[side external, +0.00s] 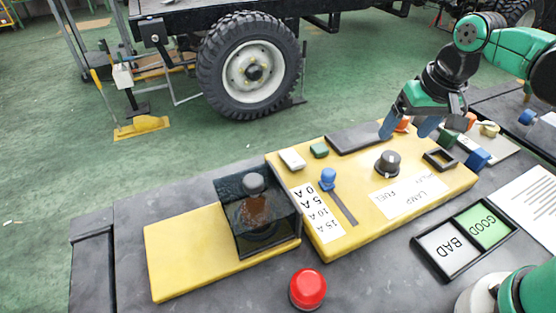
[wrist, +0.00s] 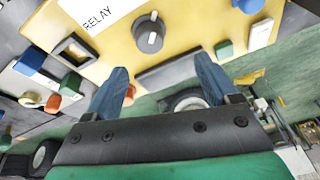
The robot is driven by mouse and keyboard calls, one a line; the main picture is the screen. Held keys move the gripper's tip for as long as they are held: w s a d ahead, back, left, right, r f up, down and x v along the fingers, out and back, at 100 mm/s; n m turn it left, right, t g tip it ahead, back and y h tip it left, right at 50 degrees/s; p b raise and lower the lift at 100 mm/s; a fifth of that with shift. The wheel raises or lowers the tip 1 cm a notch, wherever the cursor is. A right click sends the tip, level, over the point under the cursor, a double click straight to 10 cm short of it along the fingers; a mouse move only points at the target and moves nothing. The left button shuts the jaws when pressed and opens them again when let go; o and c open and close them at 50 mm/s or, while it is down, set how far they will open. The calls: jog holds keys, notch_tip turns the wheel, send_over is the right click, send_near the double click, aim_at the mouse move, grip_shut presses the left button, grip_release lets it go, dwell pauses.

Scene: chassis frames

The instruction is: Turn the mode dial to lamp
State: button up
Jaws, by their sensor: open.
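The mode dial (side external: 387,163) is a dark grey round knob on the yellow panel. In the wrist view the dial (wrist: 149,40) shows pale marks on its top and on its edge toward the label. A white label strip (side external: 408,197) in front of it reads LAMP, FUEL and a third word, which the wrist view shows as RELAY. I cannot tell which word the dial points to. My gripper (side external: 408,128), with blue fingers, is open and empty above the panel's back edge, behind and right of the dial. In the wrist view my gripper (wrist: 162,66) is apart from the dial.
A blue slider (side external: 328,178), green button (side external: 319,150), white block (side external: 292,159) and black square frame (side external: 439,159) are on the panel. A clear dark cover (side external: 258,215) stands left. A red button (side external: 307,289) and GOOD/BAD tray (side external: 418,244) are in front. Coloured blocks lie right.

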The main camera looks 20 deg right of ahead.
aim_at(392, 156)
jog(key=w+f+m+g, duration=0.1)
jog(key=d+f+m+g, duration=0.1)
jog(key=shift+w+d+f+g, duration=0.1)
jog(key=shift+w+f+g, duration=0.2)
jog(key=shift+w, duration=0.05)
jog(key=shift+w+d+f+m, duration=0.1)
jog(key=shift+f+m, duration=0.2)
jog(key=shift+f, duration=2.8)
grip_shut()
